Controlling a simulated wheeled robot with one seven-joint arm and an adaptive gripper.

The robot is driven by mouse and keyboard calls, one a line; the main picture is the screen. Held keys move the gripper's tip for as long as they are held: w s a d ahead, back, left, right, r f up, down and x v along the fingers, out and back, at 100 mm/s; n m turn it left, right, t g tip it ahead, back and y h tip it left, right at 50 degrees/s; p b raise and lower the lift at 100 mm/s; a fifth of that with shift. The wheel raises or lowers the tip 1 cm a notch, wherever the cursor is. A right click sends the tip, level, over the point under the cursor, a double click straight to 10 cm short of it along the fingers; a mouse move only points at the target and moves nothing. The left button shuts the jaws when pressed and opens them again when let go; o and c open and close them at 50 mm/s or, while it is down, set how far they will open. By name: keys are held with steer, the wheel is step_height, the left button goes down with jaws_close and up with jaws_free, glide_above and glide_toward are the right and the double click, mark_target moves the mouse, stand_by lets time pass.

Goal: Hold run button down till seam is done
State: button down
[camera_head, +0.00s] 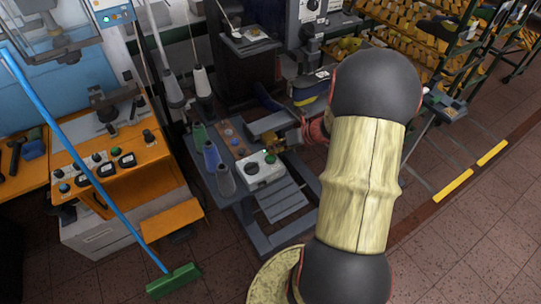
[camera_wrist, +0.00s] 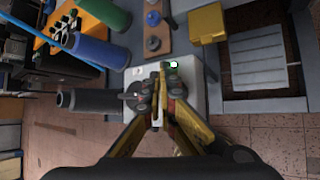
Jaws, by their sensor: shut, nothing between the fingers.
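A pale control box (camera_head: 265,177) stands on the grey machine table beside several thread cones. It has a dark round knob (camera_head: 251,168) and a green button (camera_head: 270,158) on top. The fingers are closed together and empty. I cannot tell whether the fingertips touch a button; the seam is not visible.
Thread cones (camera_head: 212,157) stand close left of the box. A grey slatted panel (camera_head: 282,200) is in front of it. An orange bench (camera_head: 125,165) and a blue-handled broom (camera_head: 95,180) are at left. Racks of yellow lasts (camera_head: 425,50) stand behind right. Tiled floor is open at right.

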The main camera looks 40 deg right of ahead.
stand_by(0.3)
step_height(320, 180, up, 5)
steer(key=p, duration=0.5)
